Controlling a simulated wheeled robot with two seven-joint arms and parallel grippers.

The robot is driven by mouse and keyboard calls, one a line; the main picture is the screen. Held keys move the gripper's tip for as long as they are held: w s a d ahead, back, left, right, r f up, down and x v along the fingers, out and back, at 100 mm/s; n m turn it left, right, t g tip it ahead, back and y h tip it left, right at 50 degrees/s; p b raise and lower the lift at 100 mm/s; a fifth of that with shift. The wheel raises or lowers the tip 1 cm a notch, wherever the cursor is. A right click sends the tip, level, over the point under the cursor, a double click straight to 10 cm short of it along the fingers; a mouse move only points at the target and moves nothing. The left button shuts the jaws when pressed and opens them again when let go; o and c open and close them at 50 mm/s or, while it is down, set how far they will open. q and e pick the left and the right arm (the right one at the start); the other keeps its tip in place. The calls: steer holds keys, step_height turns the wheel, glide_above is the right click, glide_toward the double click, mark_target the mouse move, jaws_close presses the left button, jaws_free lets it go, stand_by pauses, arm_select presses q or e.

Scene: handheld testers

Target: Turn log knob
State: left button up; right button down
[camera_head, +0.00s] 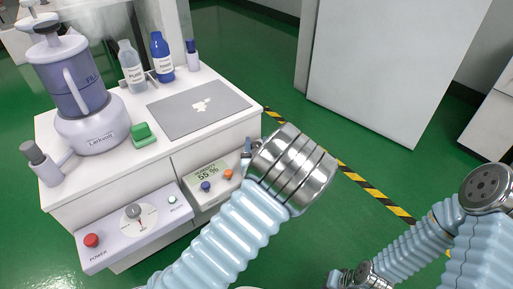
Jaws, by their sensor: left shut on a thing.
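A light grey handheld tester (189,195) shows in front of the bench. Its greenish display reads humidity 55 %. A blue knob (205,186) and an orange knob (228,174) sit below the display; I cannot read which is the log knob. My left gripper (247,153) is at the tester's upper right corner and appears shut on it. The silver wrist hides part of the grip. My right gripper (345,279) is low at the bottom edge, partly cut off, and its jaws are unclear.
A white bench (215,136) carries a blender-like machine (92,125), bottles, a green block (143,133) and a grey mat (180,115). A console (165,218) with a red power button (91,240) and dial is left of the tester.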

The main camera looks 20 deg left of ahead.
arm_select(q)
steer(key=shift+m+t+h+b, duration=0.35)
steer(key=shift+m+h, duration=0.65)
steer(key=shift+h, duration=0.5)
steer(key=o, duration=0.9)
steer(key=shift+o, duration=0.2)
steer(key=s, duration=0.4)
steer(key=s+d, duration=0.1)
steer(key=s, duration=0.2)
steer(key=shift+s, duration=0.1)
steer(key=s+p, duration=0.6)
steer(key=p, duration=0.3)
steer(key=shift+s+d+p, duration=0.3)
steer(key=shift+d+p, duration=0.05)
steer(key=shift+p, duration=0.05)
